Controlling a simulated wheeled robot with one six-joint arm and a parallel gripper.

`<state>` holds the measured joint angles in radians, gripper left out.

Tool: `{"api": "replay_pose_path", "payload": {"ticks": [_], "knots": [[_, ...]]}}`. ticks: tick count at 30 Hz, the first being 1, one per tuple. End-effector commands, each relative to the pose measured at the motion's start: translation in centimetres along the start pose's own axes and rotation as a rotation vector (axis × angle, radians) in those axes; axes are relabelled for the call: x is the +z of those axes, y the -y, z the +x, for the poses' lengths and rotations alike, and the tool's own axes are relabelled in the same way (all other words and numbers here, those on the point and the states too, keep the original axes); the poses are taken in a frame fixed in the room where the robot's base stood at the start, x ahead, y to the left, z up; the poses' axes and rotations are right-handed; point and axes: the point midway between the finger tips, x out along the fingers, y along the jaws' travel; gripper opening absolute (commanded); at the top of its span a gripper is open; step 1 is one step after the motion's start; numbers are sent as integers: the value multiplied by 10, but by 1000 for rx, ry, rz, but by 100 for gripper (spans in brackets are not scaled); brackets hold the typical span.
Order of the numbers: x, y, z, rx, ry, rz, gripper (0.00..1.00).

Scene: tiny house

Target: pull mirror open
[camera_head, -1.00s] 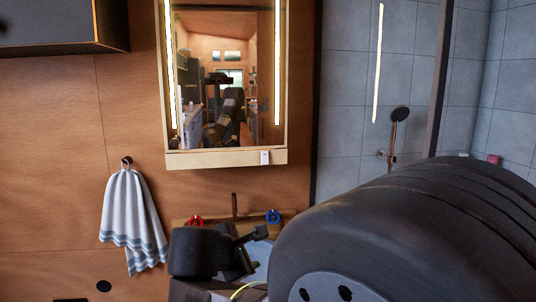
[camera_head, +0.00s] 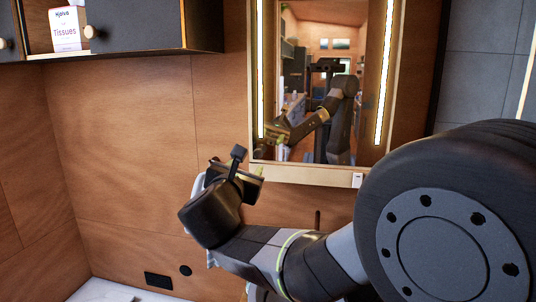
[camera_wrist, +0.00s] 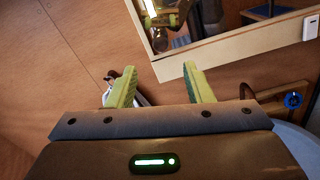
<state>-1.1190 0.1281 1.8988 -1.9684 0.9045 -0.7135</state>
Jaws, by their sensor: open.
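The mirror (camera_head: 345,85) hangs on the wood wall in a pale wooden frame with lit strips at both sides. It appears shut, flat against the wall. Its lower left corner also shows in the wrist view (camera_wrist: 232,46). My gripper (camera_head: 252,172) is at the lower left of the mirror in the head view. In the wrist view my gripper (camera_wrist: 160,82) has its two green fingers spread with nothing between them. The right finger is close to the frame's lower left corner; I cannot tell whether it touches.
A dark wall cabinet (camera_head: 160,26) with a tissue box (camera_head: 66,32) is at the upper left. A striped towel hangs behind my gripper, mostly hidden. A blue ring (camera_wrist: 293,100) is below the mirror. The wall left of the mirror (camera_head: 225,100) is clear.

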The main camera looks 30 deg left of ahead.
Motion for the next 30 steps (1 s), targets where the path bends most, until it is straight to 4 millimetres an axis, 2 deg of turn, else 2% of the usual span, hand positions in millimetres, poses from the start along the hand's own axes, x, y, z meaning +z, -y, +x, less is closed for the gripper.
{"api": "replay_pose_path", "payload": {"ticks": [9, 15, 20, 27, 28, 30], "knots": [[2, 1, 63, -5, -1, -1, 46], [1, 1, 88, -3, -1, 0, 46], [0, 1, 96, -1, -1, 1, 46], [0, 1, 96, -1, -1, 1, 46], [0, 1, 96, -1, -1, 1, 44], [0, 1, 96, -1, -1, 1, 31]]}}
